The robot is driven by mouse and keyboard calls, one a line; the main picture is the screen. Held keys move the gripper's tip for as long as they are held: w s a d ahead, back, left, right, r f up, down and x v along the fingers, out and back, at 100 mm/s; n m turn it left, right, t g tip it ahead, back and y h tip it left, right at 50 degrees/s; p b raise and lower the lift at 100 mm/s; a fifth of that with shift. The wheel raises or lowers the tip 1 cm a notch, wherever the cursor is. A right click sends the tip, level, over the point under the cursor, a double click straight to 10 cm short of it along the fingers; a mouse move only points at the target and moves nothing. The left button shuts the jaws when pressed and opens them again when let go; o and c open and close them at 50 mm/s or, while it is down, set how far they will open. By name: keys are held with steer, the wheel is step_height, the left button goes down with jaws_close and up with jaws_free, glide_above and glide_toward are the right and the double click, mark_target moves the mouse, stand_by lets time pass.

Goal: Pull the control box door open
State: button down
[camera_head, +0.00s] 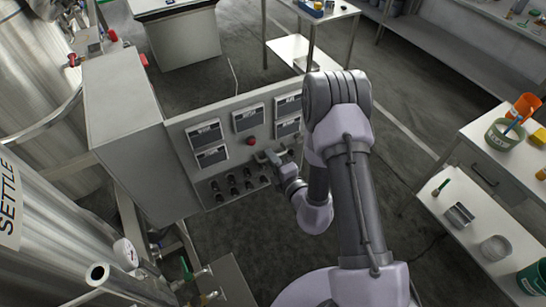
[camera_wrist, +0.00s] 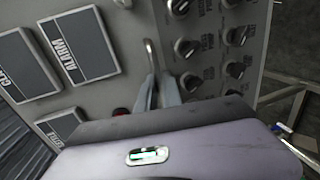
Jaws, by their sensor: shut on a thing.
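The grey control box (camera_head: 118,95) stands at the left in the head view. Its door (camera_head: 228,161) sticks out to the right from the box's near edge as a thin panel, with floor showing behind it, so it looks swung well open. The door carries label plates, a red button (camera_head: 252,141) and rows of black knobs. My gripper (camera_head: 275,158) is at the door's right side, shut on the door handle (camera_head: 262,157). In the wrist view the fingers (camera_wrist: 160,85) close around the metal handle (camera_wrist: 150,50). The inside of the box is hidden.
Steel tanks (camera_head: 30,195) and pipes with valves stand close at the left and below the box. A white bench (camera_head: 480,215) with containers is at the right. A small table (camera_head: 312,25) is behind. Floor (camera_head: 240,245) is clear below the door.

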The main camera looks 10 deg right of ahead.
steer(key=c, duration=1.8)
jaws_free()
steer(key=shift+a, duration=0.1)
steer(key=v, duration=0.7)
steer(key=shift+s+r, duration=0.1)
steer(key=shift+s, duration=0.15)
steer(key=shift+b, duration=0.3)
